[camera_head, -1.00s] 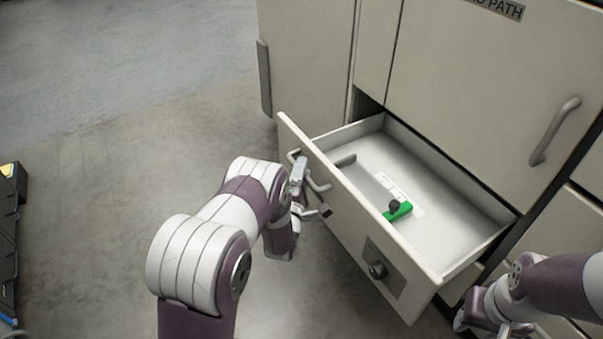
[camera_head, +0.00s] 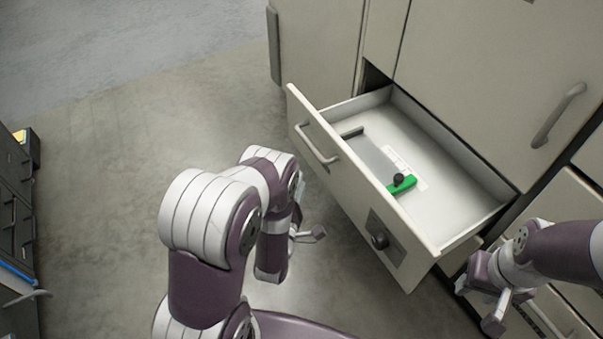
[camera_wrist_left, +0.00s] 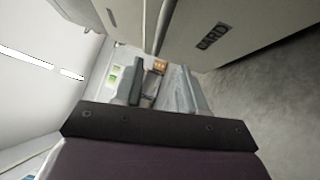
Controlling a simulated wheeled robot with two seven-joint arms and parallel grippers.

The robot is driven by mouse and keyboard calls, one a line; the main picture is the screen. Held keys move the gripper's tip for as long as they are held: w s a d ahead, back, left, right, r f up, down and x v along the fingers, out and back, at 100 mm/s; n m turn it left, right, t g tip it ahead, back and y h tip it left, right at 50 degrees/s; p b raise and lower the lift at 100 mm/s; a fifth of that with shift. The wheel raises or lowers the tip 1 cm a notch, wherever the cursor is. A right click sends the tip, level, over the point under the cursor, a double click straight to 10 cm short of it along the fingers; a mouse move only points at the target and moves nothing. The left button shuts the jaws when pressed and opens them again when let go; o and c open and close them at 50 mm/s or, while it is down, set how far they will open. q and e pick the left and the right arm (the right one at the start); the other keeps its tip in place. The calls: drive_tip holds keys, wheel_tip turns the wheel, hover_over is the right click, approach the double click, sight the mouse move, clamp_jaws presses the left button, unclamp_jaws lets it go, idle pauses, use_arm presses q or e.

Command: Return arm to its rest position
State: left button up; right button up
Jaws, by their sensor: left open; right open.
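My left gripper (camera_head: 309,212) is open and empty, in front of the pulled-out drawer (camera_head: 291,104) and apart from its bar handle (camera_head: 314,150). In the left wrist view my left gripper (camera_wrist_left: 160,88) has its two fingers spread with nothing between them. My left arm is bent at the lower middle of the head view. My right gripper (camera_head: 481,304) is at the lower right, near the drawer's right corner. It is open, and its fingertips are partly hard to make out.
A dark cabinet (camera_head: 15,200) is at the left edge. The floor (camera_head: 110,190) between is clear.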

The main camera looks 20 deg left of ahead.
use_arm(q)
drive_tip(key=s+d+f+m+g+h, duration=0.15)
drive_tip(key=s+f+m+g, duration=0.35)
drive_tip(key=f+m+g, duration=0.7)
drive_tip(key=s+d+r+m+g+h, duration=0.1)
drive_tip(key=s+r+m+g, duration=0.4)
drive_tip(key=r, duration=0.4)
drive_tip(key=s+d+r+m+g, duration=0.1)
drive_tip(key=s+r+m+g, duration=0.25)
drive_tip(key=s+r, duration=0.55)
drive_tip(key=w+r+t+p, duration=0.1)
drive_tip(key=w+r+p, duration=0.1)
drive_tip(key=r+p, duration=1.5)
drive_tip(key=w+r+t+p, duration=0.1)
drive_tip(key=r+p, duration=1.7)
drive_tip(key=r, duration=0.4)
drive_tip(key=shift+w+d+r+m+t, duration=0.25)
drive_tip(key=shift+w+d+m+t, duration=0.1)
